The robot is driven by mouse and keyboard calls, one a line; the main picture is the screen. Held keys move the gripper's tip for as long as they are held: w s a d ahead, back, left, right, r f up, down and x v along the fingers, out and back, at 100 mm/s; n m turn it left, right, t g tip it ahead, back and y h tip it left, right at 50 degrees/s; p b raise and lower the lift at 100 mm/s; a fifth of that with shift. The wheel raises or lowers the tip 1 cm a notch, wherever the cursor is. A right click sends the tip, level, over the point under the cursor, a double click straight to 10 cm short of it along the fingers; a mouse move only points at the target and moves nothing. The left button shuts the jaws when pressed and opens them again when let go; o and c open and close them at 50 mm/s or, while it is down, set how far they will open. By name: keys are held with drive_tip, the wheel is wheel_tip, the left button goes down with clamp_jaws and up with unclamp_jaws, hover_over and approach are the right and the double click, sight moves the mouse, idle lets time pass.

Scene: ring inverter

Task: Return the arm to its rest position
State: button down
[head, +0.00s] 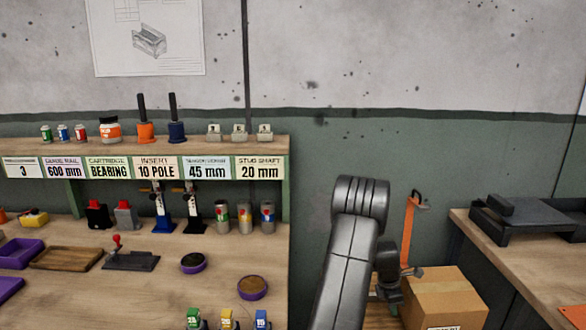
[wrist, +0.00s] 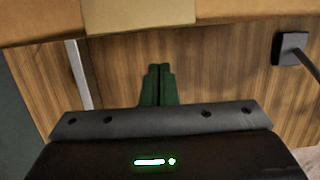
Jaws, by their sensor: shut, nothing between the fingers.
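My gripper (wrist: 157,84) shows in the wrist view with its two dark green fingers closed side by side and nothing between them. It points toward a wood-grain surface (wrist: 215,75) and stands clear of any held object. In the head view my arm (head: 347,260) rises from the bottom edge, right of the workbench, bent at the top. The gripper itself is hidden in the head view.
A cardboard box (head: 445,297) stands low to the right of my arm, near an orange post (head: 408,230). The left workbench (head: 215,285) holds tools, cans and trays under a labelled shelf (head: 200,145). A second bench (head: 500,250) is at right.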

idle(0.3)
drive_tip(key=shift+d, duration=0.35)
drive_tip(key=d+p, duration=0.1)
drive_tip(key=d, duration=0.1)
drive_tip(key=shift+d+r, duration=0.1)
drive_tip(key=shift+d, duration=0.2)
drive_tip(key=a, duration=0.4)
drive_tip(key=shift+w+a+b, duration=0.1)
drive_tip(key=shift+a+b, duration=0.05)
drive_tip(key=shift+b, duration=0.25)
drive_tip(key=v, duration=1)
drive_tip(key=x, duration=1)
drive_tip(key=shift+d+f, duration=0.25)
drive_tip(key=shift+f, duration=0.05)
drive_tip(key=d, duration=0.3)
drive_tip(key=shift+s+d+r, duration=0.2)
drive_tip(key=shift+d+r, duration=0.05)
drive_tip(key=a+b, duration=0.4)
drive_tip(key=a, duration=2.2)
drive_tip(key=v, duration=1)
drive_tip(key=shift+p, duration=0.35)
